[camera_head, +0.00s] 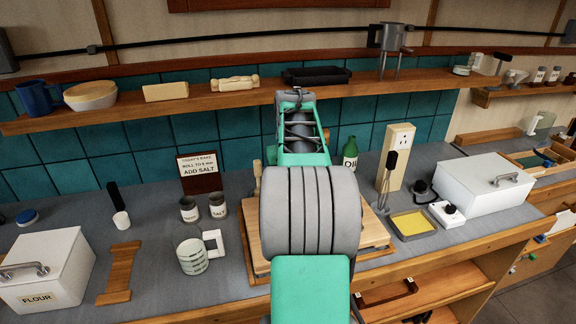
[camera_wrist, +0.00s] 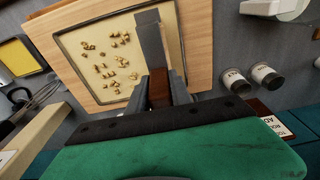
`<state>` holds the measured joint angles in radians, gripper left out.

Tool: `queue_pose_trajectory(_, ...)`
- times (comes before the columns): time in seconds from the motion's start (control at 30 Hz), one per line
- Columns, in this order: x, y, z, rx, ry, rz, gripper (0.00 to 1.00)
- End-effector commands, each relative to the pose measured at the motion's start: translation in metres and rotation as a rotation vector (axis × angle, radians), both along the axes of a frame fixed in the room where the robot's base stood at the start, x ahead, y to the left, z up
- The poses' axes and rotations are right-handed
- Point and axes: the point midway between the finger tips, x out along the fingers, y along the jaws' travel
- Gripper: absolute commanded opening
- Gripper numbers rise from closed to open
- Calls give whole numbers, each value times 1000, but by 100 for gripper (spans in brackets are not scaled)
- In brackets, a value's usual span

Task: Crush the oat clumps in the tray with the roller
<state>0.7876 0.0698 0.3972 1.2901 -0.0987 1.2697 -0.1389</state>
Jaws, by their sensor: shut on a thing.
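Several small tan oat clumps (camera_wrist: 115,62) lie loosely scattered in a shallow cream tray (camera_wrist: 75,45) with a thin grey rim, seen in the wrist view. My gripper (camera_wrist: 160,82) is over the tray's near edge, shut on a brown piece (camera_wrist: 159,95). A long grey bar (camera_wrist: 150,38) reaches from there over the tray; I cannot tell whether the two are one tool or the roller. In the head view my arm hides the tray, clumps and gripper. A pale wooden rolling-pin shape (camera_head: 235,84) lies on the wall shelf.
The tray sits on a wooden board (camera_head: 376,238). A flour box (camera_head: 45,275) stands far left.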

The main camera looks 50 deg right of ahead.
Motion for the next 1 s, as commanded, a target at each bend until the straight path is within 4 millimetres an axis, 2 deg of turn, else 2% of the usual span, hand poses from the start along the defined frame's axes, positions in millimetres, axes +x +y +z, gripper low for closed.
queue_pose_trajectory(0.03, 2, 1, 14, -3, -3, 4, 0)
queue_pose_trajectory(0.3, 5, 5, 45, -4, -3, 13, 0)
queue_pose_trajectory(1.0, 6, 5, 47, -4, -5, 14, 0)
